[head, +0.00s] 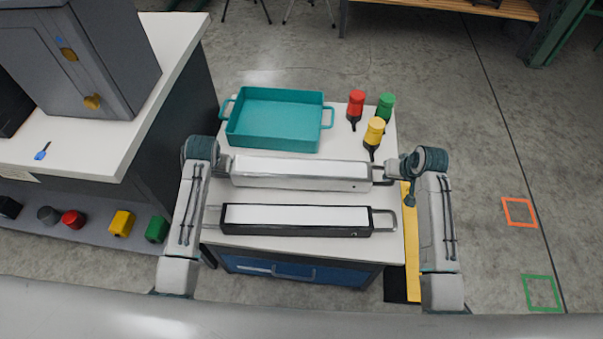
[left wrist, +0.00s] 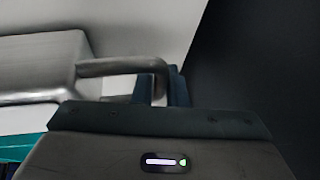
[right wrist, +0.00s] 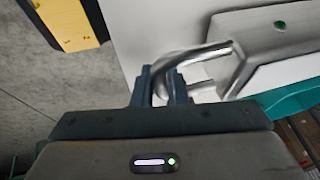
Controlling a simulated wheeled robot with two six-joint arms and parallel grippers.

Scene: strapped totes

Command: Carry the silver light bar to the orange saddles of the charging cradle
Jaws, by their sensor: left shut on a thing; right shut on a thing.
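The silver light bar (head: 300,182) has a white top and a loop handle at each end. It lies level across the white-topped cart (head: 225,245), and I cannot tell whether it touches the top. My left gripper (head: 225,164) is shut on its left handle, which also shows in the left wrist view (left wrist: 115,67). My right gripper (head: 389,172) is shut on its right handle, clearly between the fingers in the right wrist view (right wrist: 160,85). The charging cradle and its orange saddles are not visible in any view.
A black-sided light bar (head: 297,232) lies nearer me on the cart. A teal tray (head: 275,120) and red (head: 356,98), green (head: 386,101) and yellow (head: 375,130) knobbed tools stand behind. A white bench (head: 110,150) is at left. Floor at right is open.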

